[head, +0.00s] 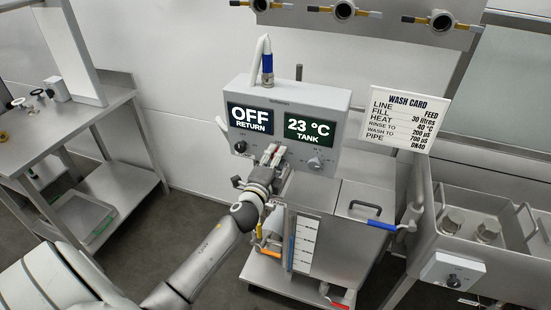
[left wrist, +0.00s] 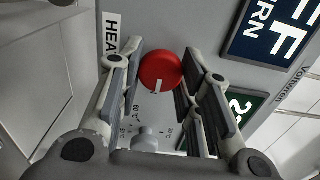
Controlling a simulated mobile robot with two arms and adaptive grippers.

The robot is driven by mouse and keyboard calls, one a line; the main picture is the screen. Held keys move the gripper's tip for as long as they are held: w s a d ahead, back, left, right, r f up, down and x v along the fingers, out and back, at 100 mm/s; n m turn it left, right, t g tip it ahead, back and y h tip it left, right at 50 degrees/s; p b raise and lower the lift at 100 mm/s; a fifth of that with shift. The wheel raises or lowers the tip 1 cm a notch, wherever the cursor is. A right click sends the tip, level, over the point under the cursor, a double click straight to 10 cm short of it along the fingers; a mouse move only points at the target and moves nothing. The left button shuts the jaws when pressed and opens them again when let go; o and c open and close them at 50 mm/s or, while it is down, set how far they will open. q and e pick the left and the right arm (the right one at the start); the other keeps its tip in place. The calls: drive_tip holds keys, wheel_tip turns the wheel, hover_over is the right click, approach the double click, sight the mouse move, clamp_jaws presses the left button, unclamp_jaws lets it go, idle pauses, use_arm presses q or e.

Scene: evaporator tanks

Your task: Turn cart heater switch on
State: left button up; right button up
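The cart's control box (head: 290,96) has an OFF RETURN display (head: 250,117) and a 23 °C TANK display (head: 309,131). In the left wrist view a red round knob (left wrist: 160,70) with a white mark sits beside a partly hidden label starting "HEA" (left wrist: 112,38). My left gripper (head: 269,152) is at the box's lower front and hides the red knob in the head view. In the left wrist view my left gripper (left wrist: 163,62) is open, with a finger on each side of the red knob. I cannot tell whether they touch it. My right gripper is not in view.
A grey dial (head: 314,162) with a temperature scale is right of the gripper. A wash card (head: 403,120) hangs at right. A tank with a blue-handled lever (head: 405,227) stands below. A steel table (head: 60,135) is at left.

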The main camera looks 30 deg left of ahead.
use_arm(q)
drive_tip(key=o, duration=0.4)
drive_tip(key=shift+s, duration=0.1)
drive_tip(key=v, duration=1.2)
drive_tip(key=shift+f, duration=0.1)
